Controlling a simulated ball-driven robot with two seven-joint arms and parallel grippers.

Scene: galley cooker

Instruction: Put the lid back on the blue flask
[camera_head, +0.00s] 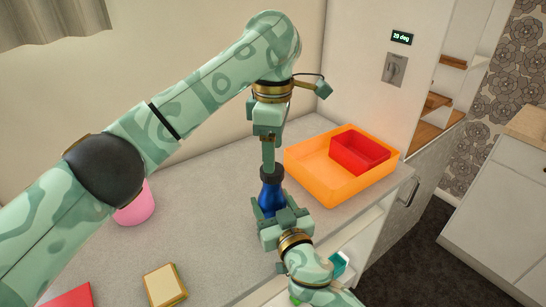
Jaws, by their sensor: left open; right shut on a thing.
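The blue flask (271,197) stands upright on the grey worktop, near its front edge. A dark lid (271,174) shows at the flask's top; I cannot tell whether it is fully seated. My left gripper (268,164) points straight down from above, open, with its fingertips at the lid. My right gripper (279,211) comes from the front and is shut on the flask's lower part, hiding its base.
An orange tray (315,177) holding a red box (358,152) stands just right of the flask. A pink cup (136,207) is partly behind my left arm. The worktop (210,215) between is clear.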

